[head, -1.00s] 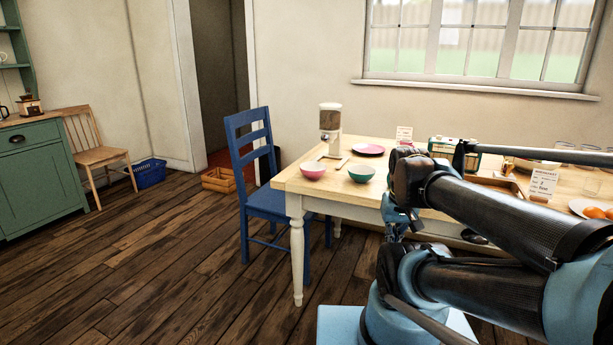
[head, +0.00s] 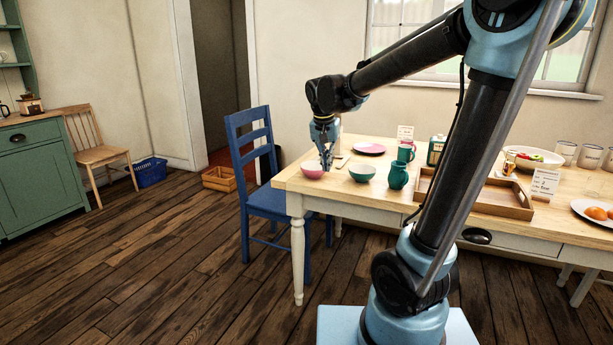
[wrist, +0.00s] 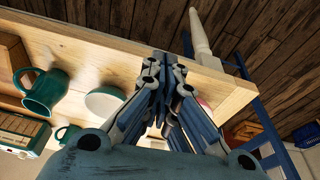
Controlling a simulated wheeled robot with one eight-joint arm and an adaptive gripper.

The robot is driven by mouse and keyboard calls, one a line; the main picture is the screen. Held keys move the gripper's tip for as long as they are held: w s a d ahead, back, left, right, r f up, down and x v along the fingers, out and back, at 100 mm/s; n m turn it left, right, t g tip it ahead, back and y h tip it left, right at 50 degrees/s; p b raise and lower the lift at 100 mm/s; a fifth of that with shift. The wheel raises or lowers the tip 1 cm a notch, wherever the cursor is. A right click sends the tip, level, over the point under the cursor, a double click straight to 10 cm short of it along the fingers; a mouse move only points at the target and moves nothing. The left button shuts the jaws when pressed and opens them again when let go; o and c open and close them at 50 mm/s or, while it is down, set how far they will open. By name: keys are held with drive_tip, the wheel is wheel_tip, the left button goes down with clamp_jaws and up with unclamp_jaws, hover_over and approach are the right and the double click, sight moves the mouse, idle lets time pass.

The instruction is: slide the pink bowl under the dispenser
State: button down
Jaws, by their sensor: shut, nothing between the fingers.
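The pink bowl (head: 312,170) stands upright near the left end of the wooden table (head: 290,183). My gripper (head: 327,168) is shut and empty, pointing down at the bowl's right side in the head view, between it and the teal bowl (head: 362,172). I cannot tell whether it touches the pink bowl. The dispenser is mostly hidden behind my gripper; a sliver of it (head: 338,127) shows. In the wrist view my shut fingers (wrist: 172,65) hide most of the pink bowl; a pink edge (wrist: 205,104) shows beside them.
A pink plate (head: 369,149) lies behind the bowls. A wooden tray (head: 480,198) is further right. A blue chair (head: 247,165) stands at the table's left end.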

drive_tip(key=w+a+m, duration=0.1)
drive_tip(key=w+a, duration=0.5)
drive_tip(key=a, duration=0.5)
drive_tip(key=shift+t, duration=0.3)
drive_tip(key=w+f, duration=0.1)
drive_tip(key=f, duration=0.2)
drive_tip(key=w+d+f, duration=0.1)
drive_tip(key=w+f, duration=0.1)
drive_tip(key=f, duration=0.1)
drive_tip(key=w+d+f, duration=0.1)
drive_tip(key=w+f, duration=0.1)
drive_tip(key=f, duration=0.1)
drive_tip(key=shift+w+f, duration=0.2)
drive_tip(key=shift+f, duration=0.1)
drive_tip(key=shift+w+d, duration=0.2)
drive_tip(key=shift+w, duration=0.35)
drive_tip(key=w+d, duration=0.1)
drive_tip(key=w, duration=0.3)
drive_tip(key=w+d, duration=0.2)
drive_tip(key=w, duration=0.3)
drive_tip(key=w+d, duration=0.2)
drive_tip(key=w, duration=0.3)
drive_tip(key=shift+w+d, duration=0.1)
drive_tip(key=shift+d, duration=0.15)
